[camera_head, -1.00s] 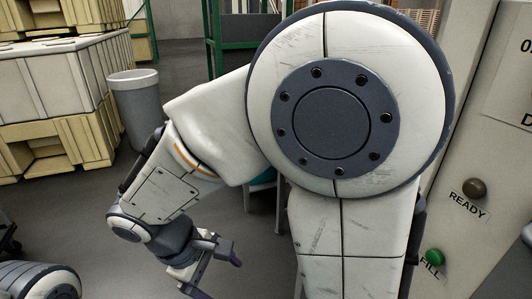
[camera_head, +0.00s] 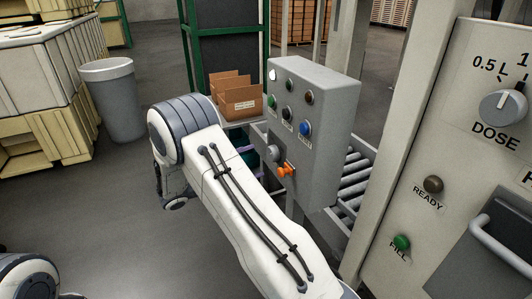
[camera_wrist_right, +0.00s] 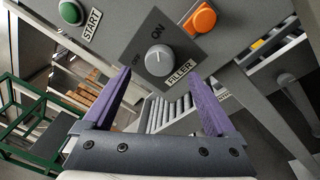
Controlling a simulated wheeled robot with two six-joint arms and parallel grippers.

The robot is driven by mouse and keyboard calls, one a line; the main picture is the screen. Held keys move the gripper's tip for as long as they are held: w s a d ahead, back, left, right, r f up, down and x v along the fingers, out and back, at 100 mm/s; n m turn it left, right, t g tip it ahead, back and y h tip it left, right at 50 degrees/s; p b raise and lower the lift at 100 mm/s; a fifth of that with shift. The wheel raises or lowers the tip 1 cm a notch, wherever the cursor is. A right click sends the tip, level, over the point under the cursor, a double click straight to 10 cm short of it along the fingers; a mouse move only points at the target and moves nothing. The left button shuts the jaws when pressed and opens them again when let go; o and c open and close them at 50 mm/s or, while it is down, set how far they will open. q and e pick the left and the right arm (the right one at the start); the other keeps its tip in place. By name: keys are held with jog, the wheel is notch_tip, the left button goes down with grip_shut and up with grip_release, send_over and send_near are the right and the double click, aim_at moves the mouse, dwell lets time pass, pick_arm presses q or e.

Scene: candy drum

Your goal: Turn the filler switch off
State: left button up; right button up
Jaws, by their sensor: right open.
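The filler switch is a light grey round knob (camera_wrist_right: 159,60) on a dark square plate marked OFF, ON and FILLER in the right wrist view. In the head view a grey knob (camera_head: 275,152) shows low on the grey control box (camera_head: 330,150). My right gripper (camera_wrist_right: 158,76) is open, its purple fingers on either side below the knob in the picture. Nothing is between them; I cannot tell whether they touch the panel. In the head view my right forearm hides most of this gripper. My left gripper is out of view; only part of my left arm shows at the lower left.
An orange control (camera_wrist_right: 202,18) and a green START button (camera_wrist_right: 71,12) flank the switch. A roller conveyor (camera_head: 355,180) runs behind the box. Cardboard boxes (camera_head: 240,98) stand beside it. The dosing cabinet (camera_head: 450,120) stands at the right. Floor at the left is open.

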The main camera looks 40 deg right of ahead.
aim_at(270, 155)
jog(key=d, duration=0.1)
jog(key=d+p, duration=0.1)
jog(key=d, duration=0.3)
jog(key=shift+s+d+p, duration=0.25)
jog(key=shift+p, duration=0.05)
jog(key=c, duration=1.4)
